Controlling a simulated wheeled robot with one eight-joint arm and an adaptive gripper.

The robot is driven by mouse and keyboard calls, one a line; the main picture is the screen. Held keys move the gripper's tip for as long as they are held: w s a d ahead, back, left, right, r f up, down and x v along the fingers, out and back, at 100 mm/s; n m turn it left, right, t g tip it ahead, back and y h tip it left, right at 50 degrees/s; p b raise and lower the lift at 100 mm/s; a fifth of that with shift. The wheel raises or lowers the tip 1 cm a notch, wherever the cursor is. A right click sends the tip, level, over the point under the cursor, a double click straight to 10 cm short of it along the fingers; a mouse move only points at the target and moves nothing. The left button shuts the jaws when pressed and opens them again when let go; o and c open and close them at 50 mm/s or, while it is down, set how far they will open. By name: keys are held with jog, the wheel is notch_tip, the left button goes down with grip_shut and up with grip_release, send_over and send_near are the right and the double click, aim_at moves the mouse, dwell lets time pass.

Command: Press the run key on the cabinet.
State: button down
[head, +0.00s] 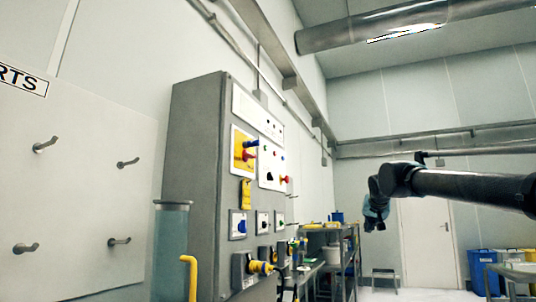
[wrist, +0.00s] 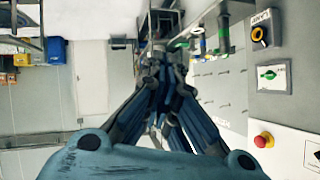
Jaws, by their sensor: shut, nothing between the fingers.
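The tall grey cabinet (head: 195,130) stands left of centre in the head view. Its front carries a yellow panel with a red and blue handle (head: 244,150), a white panel with small coloured buttons, and a row of small plates with blue, green and dark controls (head: 262,223). I cannot tell which control is the run key. My gripper (head: 374,222) hangs in the air right of the cabinet, pointing down, apart from it. In the wrist view my gripper (wrist: 160,72) has its fingers together and empty.
A clear cylinder (head: 171,250) and a yellow post (head: 190,275) stand before the cabinet. Shelving (head: 335,255) lies beyond.

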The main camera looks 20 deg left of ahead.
aim_at(266, 148)
jog(key=w+a+r+t+y, duration=0.1)
jog(key=w+a+r+y, duration=0.15)
jog(key=a+r, duration=0.6)
jog(key=w+a+r+t+y, duration=0.2)
jog(key=w+a+r, duration=0.3)
jog(key=r, duration=0.6)
jog(key=s+a+r+n+y, duration=0.1)
jog(key=a+r+y, duration=0.4)
jog(key=a+r, duration=1)
jog(key=shift+s+a+r+n+y, duration=0.4)
jog(key=shift+s+r, duration=0.25)
jog(key=shift+s, duration=0.1)
jog(key=shift+a, duration=0.1)
jog(key=a, duration=0.8)
jog(key=shift+w+a, duration=0.3)
jog(key=shift+s+a, duration=0.15)
jog(key=shift+a, duration=0.4)
